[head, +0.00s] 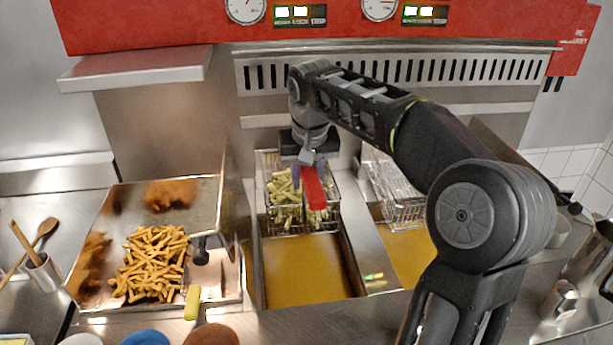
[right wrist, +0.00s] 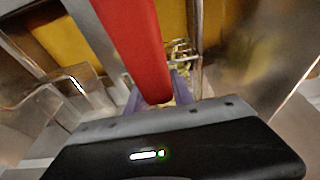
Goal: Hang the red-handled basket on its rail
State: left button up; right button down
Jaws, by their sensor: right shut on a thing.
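The red-handled basket (head: 287,228) holds pale fries and is at the back of the left oil vat. Its red handle (head: 315,190) points toward me. My right gripper (head: 310,176) is over the basket, with its purple fingers shut on the handle. In the right wrist view the red handle (right wrist: 138,45) runs between the fingers (right wrist: 158,92). A steel rail (head: 262,121) crosses the back wall behind the vat. The basket's rear edge is partly hidden by my gripper, so I cannot tell whether it touches the rail. My left gripper is not in view.
A second wire basket (head: 402,207) stands at the right vat (head: 408,258), partly behind my right arm. The left vat's front oil (head: 305,275) is uncovered. A steel bin (head: 100,275) of cooked fries and a yellow handle (head: 192,302) are on the left.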

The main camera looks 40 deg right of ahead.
aim_at(308, 168)
jog(key=shift+f, duration=0.15)
jog(key=c, duration=1)
grip_release()
jog(key=shift+f, duration=0.15)
jog(key=v, duration=0.8)
jog(key=shift+p, duration=0.3)
